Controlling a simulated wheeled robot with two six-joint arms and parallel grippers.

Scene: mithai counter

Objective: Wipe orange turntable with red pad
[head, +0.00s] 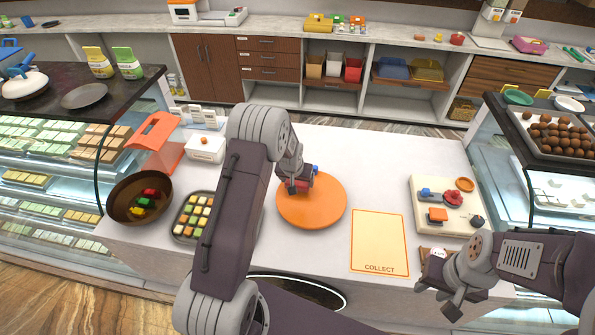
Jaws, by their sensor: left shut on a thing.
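The orange turntable (318,210) is a flat round disc on the white counter, in the middle of the head view. My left gripper (299,181) is over its upper left part, shut on the red pad (297,187). Only a small strip of the pad shows beneath the gripper, at the disc's surface; whether it presses on the disc is hard to tell. A small blue part shows beside the gripper. My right gripper (438,298) is at the counter's front right, its fingers apart and empty.
A cream tray (425,213) with blue, red and orange items is at right. A yellow COLLECT mat (378,245) lies right of the turntable. A sweets tray (181,230) and brown bowl (120,207) stand left, near my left arm.

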